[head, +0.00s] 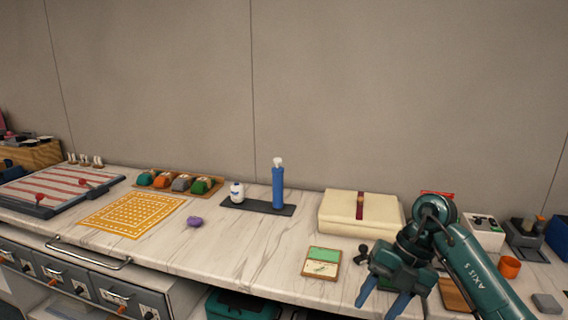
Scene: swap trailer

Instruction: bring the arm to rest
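My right arm comes in from the lower right, over the front right part of the counter. Its gripper (384,298) points down toward the counter's front edge. Its two blue fingers are spread apart, with nothing seen between them. The arm hides part of the counter and some things behind it. My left gripper is not in view.
A cream case (340,212) lies behind the gripper, and a green-and-cream card (322,262) is to its left. An orange cup (510,266) is right of the arm. The front middle counter (225,250) is clear.

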